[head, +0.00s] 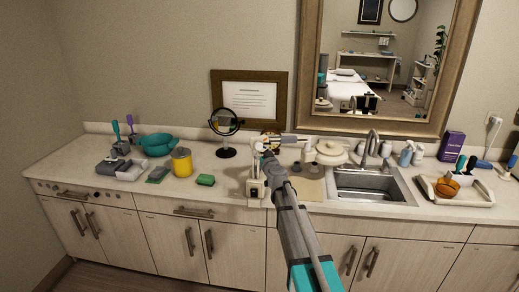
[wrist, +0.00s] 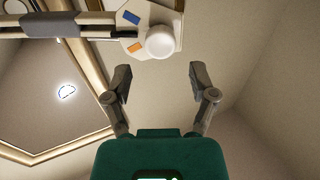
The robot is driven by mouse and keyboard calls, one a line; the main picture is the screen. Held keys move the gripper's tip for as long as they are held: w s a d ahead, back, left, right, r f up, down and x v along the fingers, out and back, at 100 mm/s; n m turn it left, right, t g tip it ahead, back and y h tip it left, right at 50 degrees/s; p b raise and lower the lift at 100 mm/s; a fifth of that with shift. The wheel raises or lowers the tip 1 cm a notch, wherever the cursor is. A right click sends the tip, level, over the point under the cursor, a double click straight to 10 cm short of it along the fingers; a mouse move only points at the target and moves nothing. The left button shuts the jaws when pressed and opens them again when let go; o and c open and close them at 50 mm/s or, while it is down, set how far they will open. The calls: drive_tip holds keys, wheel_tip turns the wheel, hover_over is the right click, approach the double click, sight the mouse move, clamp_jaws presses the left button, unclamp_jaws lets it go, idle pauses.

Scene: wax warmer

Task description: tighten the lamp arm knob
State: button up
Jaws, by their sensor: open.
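The white round knob (wrist: 160,42) sits at the top centre of the wrist view, on a pale joint plate (wrist: 131,20) with an orange and a blue mark. The lamp arm (wrist: 80,25), a grey bar with a dark band, runs left from this joint. My gripper (wrist: 160,72) is open and empty, its two dark fingers spread below the knob in the picture and apart from it. In the head view the lamp arm (head: 288,140) shows over the counter beside the end of my arm. I cannot make out the knob or the fingers clearly there.
A white device (head: 255,187) stands at the counter's front edge by my arm. A round mirror (head: 225,122) and yellow jar (head: 181,162) are left. A lidded pot (head: 330,152), faucet (head: 371,143) and sink (head: 368,185) are right. A big framed mirror (head: 310,60) hangs behind.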

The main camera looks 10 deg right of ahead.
sight(259, 147)
drive_tip(key=shift+w+a, duration=0.15)
drive_tip(key=shift+w, duration=0.9)
drive_tip(key=shift+w+a, duration=0.1)
drive_tip(key=shift+w, duration=0.95)
drive_tip(key=shift+w, duration=0.2)
drive_tip(key=c, duration=0.8)
drive_tip(key=m, duration=1.3)
drive_tip(key=shift+m, duration=0.3)
drive_tip(key=o, duration=0.8)
drive_tip(key=shift+s, duration=0.15)
